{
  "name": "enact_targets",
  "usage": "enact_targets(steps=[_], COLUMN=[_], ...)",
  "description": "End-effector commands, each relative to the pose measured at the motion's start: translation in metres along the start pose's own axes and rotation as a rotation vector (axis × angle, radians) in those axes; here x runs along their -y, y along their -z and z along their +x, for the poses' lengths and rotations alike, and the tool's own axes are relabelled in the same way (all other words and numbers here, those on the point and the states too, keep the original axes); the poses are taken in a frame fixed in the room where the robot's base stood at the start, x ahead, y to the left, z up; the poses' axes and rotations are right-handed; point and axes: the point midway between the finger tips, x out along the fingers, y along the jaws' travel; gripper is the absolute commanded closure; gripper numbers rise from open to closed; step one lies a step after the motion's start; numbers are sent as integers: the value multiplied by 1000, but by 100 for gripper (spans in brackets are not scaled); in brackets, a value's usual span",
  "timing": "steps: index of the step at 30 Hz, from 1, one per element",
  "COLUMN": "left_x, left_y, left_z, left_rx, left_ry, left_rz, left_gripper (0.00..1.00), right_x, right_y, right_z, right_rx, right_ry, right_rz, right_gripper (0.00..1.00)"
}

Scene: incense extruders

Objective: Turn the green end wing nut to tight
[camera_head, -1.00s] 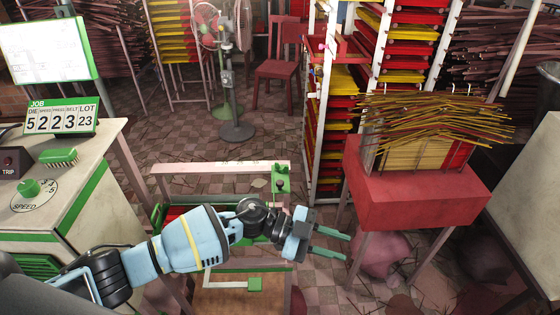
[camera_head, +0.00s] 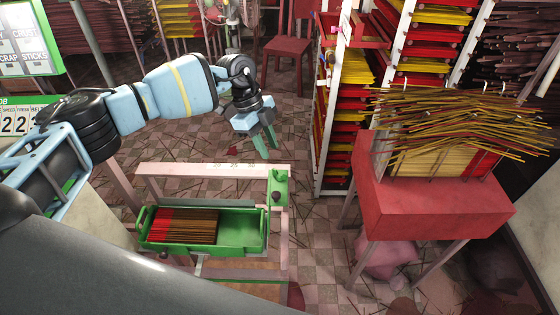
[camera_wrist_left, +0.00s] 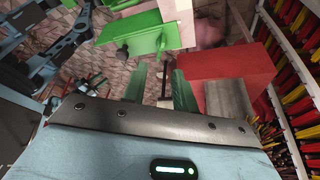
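A green end bracket (camera_head: 278,187) stands at the right end of the pale rail, with a small dark knob (camera_head: 276,197) on it. The wing nut is too small to make out clearly, and I cannot tell how tight it is. My left gripper (camera_head: 264,143) is open and empty, with its green fingers pointing down, above and behind the bracket, apart from it. In the left wrist view the two fingers (camera_wrist_left: 161,88) stand apart, with green parts (camera_wrist_left: 140,32) beyond them. My right gripper is not in view.
A green tray (camera_head: 255,229) holds red and brown sticks below the pale rail (camera_head: 190,170). A red table (camera_head: 430,205) with a pile of incense sticks stands at the right. Loaded racks and a red chair (camera_head: 290,45) are behind.

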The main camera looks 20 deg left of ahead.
Motion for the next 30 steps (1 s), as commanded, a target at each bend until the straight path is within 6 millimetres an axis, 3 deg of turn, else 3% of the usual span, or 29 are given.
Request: enact_targets(steps=[5, 18, 30], left_x=[0, 0, 0], left_y=[0, 1, 1], left_z=[14, 72, 78], left_rx=[-2, -3, -3], left_ry=[-2, -1, 2], left_rz=[1, 2, 3], left_gripper=[72, 72, 72], right_x=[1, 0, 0], right_y=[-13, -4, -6], right_z=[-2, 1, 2], right_rx=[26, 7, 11], right_ry=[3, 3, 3], right_rz=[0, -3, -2], right_gripper=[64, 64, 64])
